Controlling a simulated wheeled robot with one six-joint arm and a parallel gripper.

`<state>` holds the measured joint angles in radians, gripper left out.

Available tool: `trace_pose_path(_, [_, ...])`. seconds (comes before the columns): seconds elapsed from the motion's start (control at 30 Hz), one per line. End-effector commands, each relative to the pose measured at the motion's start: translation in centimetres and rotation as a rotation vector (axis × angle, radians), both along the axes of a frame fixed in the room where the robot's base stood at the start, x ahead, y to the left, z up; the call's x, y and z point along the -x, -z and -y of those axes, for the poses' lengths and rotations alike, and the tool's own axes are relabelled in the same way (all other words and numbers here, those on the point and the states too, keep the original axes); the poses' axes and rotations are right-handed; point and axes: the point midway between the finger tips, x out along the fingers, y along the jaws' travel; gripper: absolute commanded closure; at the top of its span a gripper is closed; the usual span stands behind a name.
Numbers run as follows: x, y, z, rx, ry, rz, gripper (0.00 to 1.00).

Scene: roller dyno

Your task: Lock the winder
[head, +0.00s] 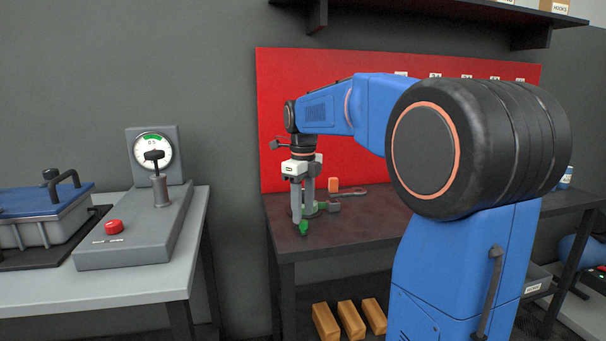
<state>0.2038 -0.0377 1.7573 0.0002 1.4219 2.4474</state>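My gripper (303,212) points down over the dark table, with its two grey fingers side by side and a narrow gap showing between them. I cannot tell whether anything is held there. Behind and below the fingers is a small dark round device (333,207) with green parts, which may be the winder; my fingers hide much of it. A green tip (303,229) shows just below the fingers, at the table's front; I cannot tell whether they touch it. The state of any lock is too small to see.
The dark table (289,243) also holds an orange block (333,185) against the red board (285,90). A grey bench (150,280) at left carries a gauge stand (172,138) with a red button (113,227). Several wooden blocks (325,321) lie below the table.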

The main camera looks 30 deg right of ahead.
Motion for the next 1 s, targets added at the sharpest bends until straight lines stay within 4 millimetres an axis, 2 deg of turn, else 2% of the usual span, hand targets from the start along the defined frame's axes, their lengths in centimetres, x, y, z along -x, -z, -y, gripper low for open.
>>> trace_pose_path(0.3, [-0.1, -6.4, 0.0, 0.0, 0.0, 0.004, 0.61])
trace_pose_path(0.6, [-0.1, -12.1, 0.0, 0.0, 0.0, 0.004, 0.61])
trace_pose_path(0.8, [0.0, -14.4, 0.0, 0.0, 0.0, 0.002, 0.61])
trace_pose_path(1.0, [0.0, -15.1, 0.0, 0.0, 0.0, 0.001, 0.61])
